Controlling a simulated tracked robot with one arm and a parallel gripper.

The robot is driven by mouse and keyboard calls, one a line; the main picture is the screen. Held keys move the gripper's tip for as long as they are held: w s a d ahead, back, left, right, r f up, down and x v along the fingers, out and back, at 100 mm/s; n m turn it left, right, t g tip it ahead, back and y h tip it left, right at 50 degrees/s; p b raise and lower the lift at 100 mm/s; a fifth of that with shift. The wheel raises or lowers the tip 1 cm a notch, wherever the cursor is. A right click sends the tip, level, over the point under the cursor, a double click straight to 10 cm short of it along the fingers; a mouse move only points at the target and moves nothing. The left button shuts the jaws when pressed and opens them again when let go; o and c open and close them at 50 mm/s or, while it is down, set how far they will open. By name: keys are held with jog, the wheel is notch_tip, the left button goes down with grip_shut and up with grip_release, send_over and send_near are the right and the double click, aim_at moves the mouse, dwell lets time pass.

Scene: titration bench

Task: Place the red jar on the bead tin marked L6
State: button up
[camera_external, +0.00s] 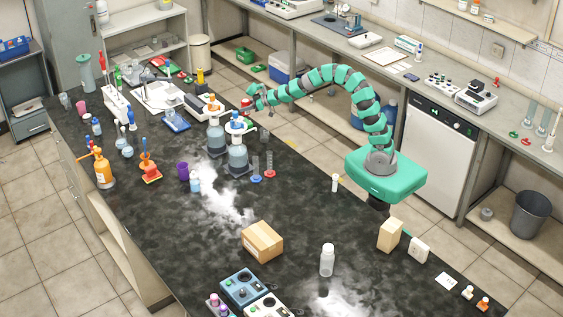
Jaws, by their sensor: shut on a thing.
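My gripper (254,98), at the end of my green arm, is at the far right edge of the dark bench, past the glass bottles. It is small in this view and appears shut on a small dark red thing (246,102), which looks like the red jar. The arm hides part of that spot, and I cannot tell whether the jar touches the bench. I cannot make out the bead tin marked L6; no label is readable at this size.
Two large glass bottles (238,158) stand close to my gripper on the near side.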

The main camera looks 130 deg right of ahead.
jog(key=w+d, duration=0.1)
jog(key=d, duration=0.1)
jog(key=w+d+p, duration=0.1)
jog(key=shift+w+d, duration=0.2)
jog(key=shift+d, duration=0.15)
jog(key=shift+f+b, duration=1)
jog(key=shift+f, duration=1.05)
jog(key=shift+r, duration=0.15)
jog(key=o, duration=1)
jog(key=v, duration=1.2)
